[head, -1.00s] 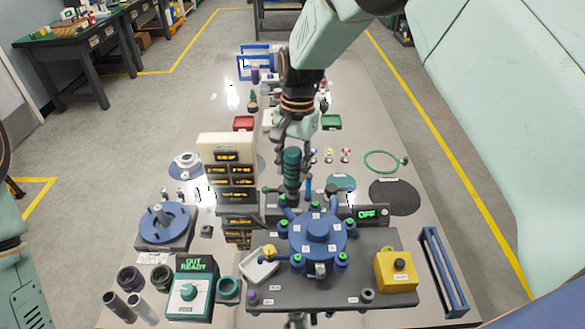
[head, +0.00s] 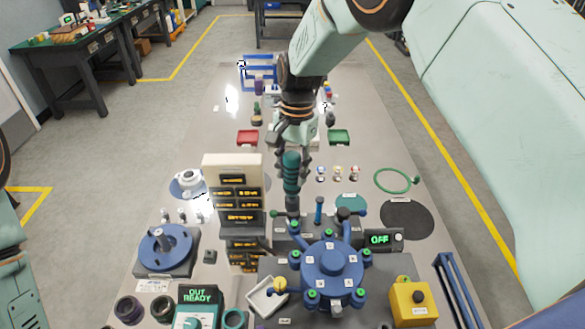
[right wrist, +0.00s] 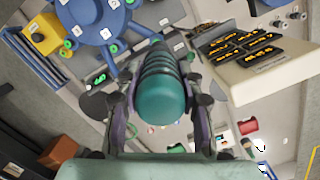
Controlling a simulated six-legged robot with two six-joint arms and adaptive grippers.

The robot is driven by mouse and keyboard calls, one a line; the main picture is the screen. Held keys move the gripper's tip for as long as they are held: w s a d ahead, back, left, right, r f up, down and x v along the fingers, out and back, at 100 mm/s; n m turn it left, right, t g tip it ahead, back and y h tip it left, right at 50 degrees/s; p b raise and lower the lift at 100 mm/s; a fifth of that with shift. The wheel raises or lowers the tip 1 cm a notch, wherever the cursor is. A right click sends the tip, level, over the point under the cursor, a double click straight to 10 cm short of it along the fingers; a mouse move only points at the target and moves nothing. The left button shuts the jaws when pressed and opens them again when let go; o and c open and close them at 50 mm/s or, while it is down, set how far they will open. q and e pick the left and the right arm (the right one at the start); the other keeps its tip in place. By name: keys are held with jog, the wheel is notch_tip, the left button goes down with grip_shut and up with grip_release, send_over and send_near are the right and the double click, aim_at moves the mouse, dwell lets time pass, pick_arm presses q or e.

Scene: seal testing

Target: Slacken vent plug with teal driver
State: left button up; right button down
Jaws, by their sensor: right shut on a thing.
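My right gripper (head: 291,160) is shut on the teal driver (head: 291,178), holding it upright by its dark teal ribbed handle. The driver hangs behind and left of the blue hub (head: 331,268), beside the cream display panel (head: 232,168). Its lower end is near the dark block behind the hub; I cannot tell if it touches. In the right wrist view the handle (right wrist: 165,85) sits between the fingers, hiding its tip. The hub has several arms with green-ringed ends. I cannot tell which part is the vent plug. My left gripper is out of view.
A white tray (head: 265,299) with a yellow-topped part lies left of the hub. A yellow button box (head: 413,303) and blue rack (head: 457,290) stand right. The OFF display (head: 380,240) is behind right. A blue round fixture (head: 165,248) stands left.

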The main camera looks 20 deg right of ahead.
aim_at(293, 186)
jog(key=shift+s+d+f+b, duration=0.15)
jog(key=shift+s+f+b, duration=0.1)
jog(key=shift+s+b, duration=0.2)
jog(key=shift+s+d+f+b, duration=0.15)
jog(key=shift+d+f+b, duration=0.2)
jog(key=shift+f+b, duration=0.35)
jog(key=f, duration=0.1)
jog(key=f+b, duration=0.1)
jog(key=w+b, duration=0.1)
jog(key=shift+a+f, duration=0.3)
jog(key=shift+f, duration=0.1)
jog(key=shift+a+f, duration=0.1)
jog(key=shift+f, duration=0.05)
jog(key=shift+s, duration=0.25)
jog(key=shift+s+d+r, duration=0.15)
jog(key=shift+d+r, duration=0.1)
jog(key=shift+d, duration=0.05)
jog(key=shift+w+a+f, duration=0.1)
jog(key=shift+w+f, duration=0.05)
jog(key=shift+w, duration=0.1)
jog(key=shift+w+a, duration=0.1)
jog(key=shift+a, duration=0.1)
jog(key=shift+s+d, duration=0.15)
jog(key=shift+s, duration=0.15)
jog(key=shift+w+p, duration=0.1)
jog(key=shift+p, duration=0.2)
jog(key=shift+w, duration=0.2)
jog(key=shift+s, duration=0.1)
